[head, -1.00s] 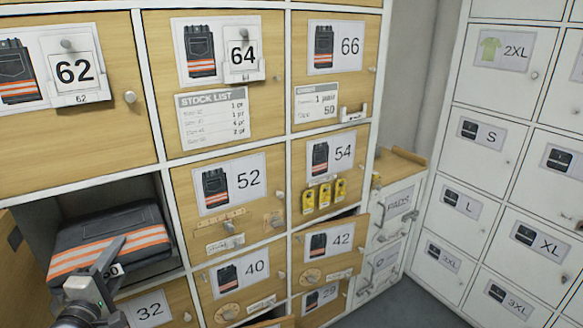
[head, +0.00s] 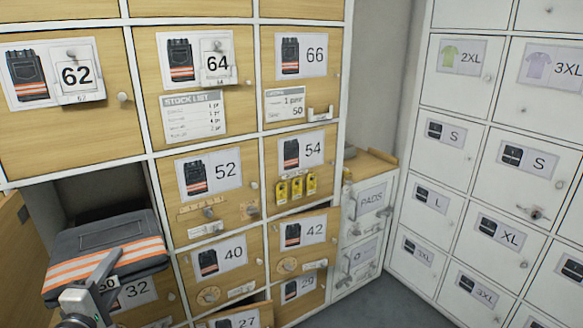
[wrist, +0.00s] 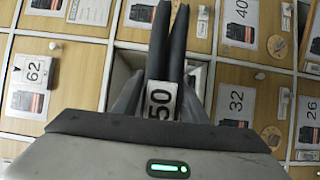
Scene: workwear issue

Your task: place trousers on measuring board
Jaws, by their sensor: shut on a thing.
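The folded dark grey trousers (head: 105,238) have orange and silver reflective bands and a tag marked 50. They are outside the open, dark compartment (head: 92,190) at the left, in front of and slightly below its opening. My gripper (head: 104,268) is shut on their near edge. In the wrist view the 50 tag (wrist: 161,101) shows close to the dark fingers; most of the trousers cannot be made out there. No measuring board can be identified in either view.
Wooden doors surround the compartment, including door 62 (head: 70,98), door 52 (head: 212,182) and door 32 (head: 140,292). An open door (head: 12,245) stands at the far left. A low white cabinet (head: 368,205) stands in the corner; white lockers (head: 490,150) line the right. Grey floor lies between.

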